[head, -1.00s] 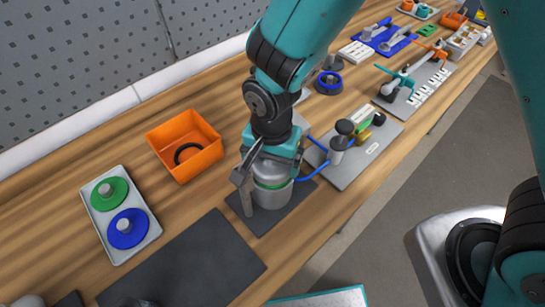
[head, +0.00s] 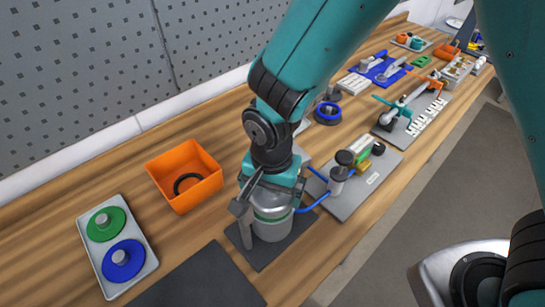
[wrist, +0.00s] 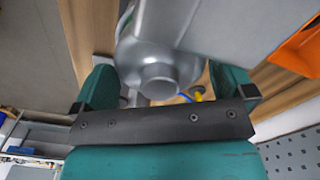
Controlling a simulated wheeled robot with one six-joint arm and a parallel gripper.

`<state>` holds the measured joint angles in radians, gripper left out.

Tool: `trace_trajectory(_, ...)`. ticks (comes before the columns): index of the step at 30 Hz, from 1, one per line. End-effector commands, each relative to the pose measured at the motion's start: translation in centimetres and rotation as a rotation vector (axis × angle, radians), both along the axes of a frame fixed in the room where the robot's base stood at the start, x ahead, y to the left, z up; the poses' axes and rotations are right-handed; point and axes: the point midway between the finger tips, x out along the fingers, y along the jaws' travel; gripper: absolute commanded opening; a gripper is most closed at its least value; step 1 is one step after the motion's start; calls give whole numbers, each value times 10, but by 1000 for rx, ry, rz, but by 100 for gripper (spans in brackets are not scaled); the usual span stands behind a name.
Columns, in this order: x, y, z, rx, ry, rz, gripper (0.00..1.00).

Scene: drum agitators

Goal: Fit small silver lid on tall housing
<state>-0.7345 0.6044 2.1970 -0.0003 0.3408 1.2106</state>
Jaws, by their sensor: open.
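The tall housing (head: 272,231) is a grey cylinder standing upright on a dark mat, with a thin green band near its top. A silver rounded part, apparently the small silver lid (head: 270,200), is above the band under my gripper (head: 268,186). In the wrist view the silver lid (wrist: 158,72) shows as a grey dome with a round knob between the two teal fingers of my gripper (wrist: 165,88). The fingers are apart, with gaps beside the knob. The lid appears to sit on the housing, but the gripper hides part of the seam.
An orange bin (head: 185,177) holding a black ring stands to the left. A grey tray (head: 147,268) carries a green and a blue knobbed disc. A grey plate (head: 376,190) with blue tubing is close on the right. A dark mat (head: 200,283) lies bare in front.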

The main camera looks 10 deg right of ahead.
Motion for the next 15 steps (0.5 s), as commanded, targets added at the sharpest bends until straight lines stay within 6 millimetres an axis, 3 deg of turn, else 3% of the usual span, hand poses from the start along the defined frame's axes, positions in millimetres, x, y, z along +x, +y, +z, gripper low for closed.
trace_trajectory(15, 1, 0, 122, 6, -6, 0, 100)
